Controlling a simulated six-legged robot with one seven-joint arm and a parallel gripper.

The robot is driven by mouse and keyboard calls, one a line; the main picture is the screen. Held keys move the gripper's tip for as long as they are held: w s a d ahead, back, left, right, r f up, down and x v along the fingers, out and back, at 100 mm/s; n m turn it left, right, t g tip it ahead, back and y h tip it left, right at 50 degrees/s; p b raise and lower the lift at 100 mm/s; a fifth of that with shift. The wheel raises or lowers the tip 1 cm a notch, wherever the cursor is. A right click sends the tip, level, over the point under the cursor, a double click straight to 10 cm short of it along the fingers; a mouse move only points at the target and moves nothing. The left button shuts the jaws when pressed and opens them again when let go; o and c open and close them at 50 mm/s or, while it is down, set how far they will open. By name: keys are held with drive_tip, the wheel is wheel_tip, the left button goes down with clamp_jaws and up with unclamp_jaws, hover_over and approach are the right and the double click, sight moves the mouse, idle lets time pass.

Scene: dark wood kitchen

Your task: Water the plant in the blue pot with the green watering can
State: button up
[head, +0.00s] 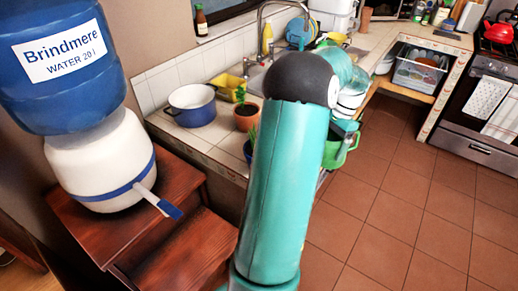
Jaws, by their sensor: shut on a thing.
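The green watering can (343,155) hangs from my gripper (346,128), just right of my arm and beyond the counter's front edge, over the floor. My gripper is shut on it; my arm hides the can's left part, and the grip itself is small and unclear. A dark blue pot (247,152) with a few green leaves (252,135) stands near the counter's front edge, left of my arm. My arm covers its right side. The can is to the right of this pot and apart from it.
A terracotta pot (246,116) with a plant stands just behind the blue pot. A blue cooking pot (192,106) is on the counter to the left. A water dispenser (100,160) stands on a wooden stand at the left. The tiled floor (400,215) at the right is clear.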

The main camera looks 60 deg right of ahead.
drive_tip(key=shift+s+d+f+t+y, duration=0.3)
drive_tip(key=shift+s+f+t, duration=0.15)
drive_tip(key=shift+f, duration=0.2)
drive_tip(key=shift+r, duration=1.95)
